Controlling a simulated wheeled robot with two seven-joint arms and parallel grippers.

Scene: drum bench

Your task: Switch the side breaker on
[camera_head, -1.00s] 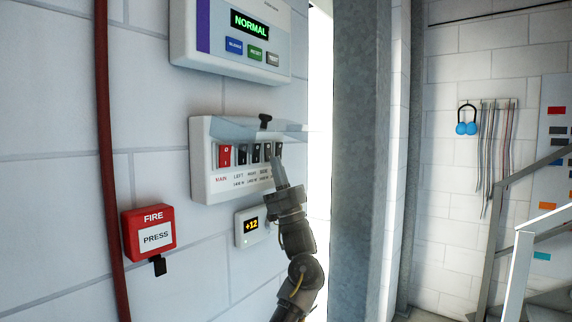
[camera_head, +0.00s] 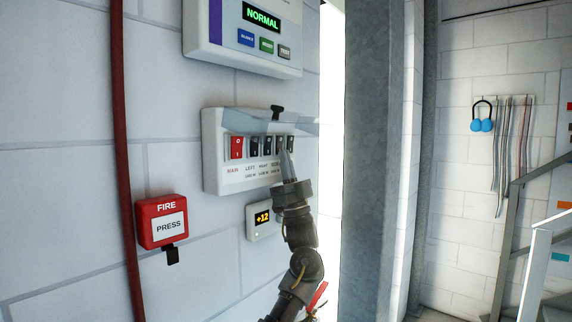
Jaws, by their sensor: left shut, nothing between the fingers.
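The white breaker box (camera_head: 212,150) is on the block wall, its clear cover (camera_head: 245,123) lifted. It has a red MAIN switch (camera_head: 237,147) at the left and several black switches to its right, including the LEFT one (camera_head: 254,146). The side breaker's label (camera_head: 277,164) is partly hidden by my gripper. My left gripper (camera_head: 286,160) is shut and empty, its tips pointing up at the right-hand black switches. I cannot tell whether the tips touch a switch. My right gripper is not in view.
A panel reading NORMAL (camera_head: 262,17) is above the box. A red FIRE box (camera_head: 160,221) and red pipe (camera_head: 122,150) are at the left. A grey column (camera_head: 370,160) stands to the right.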

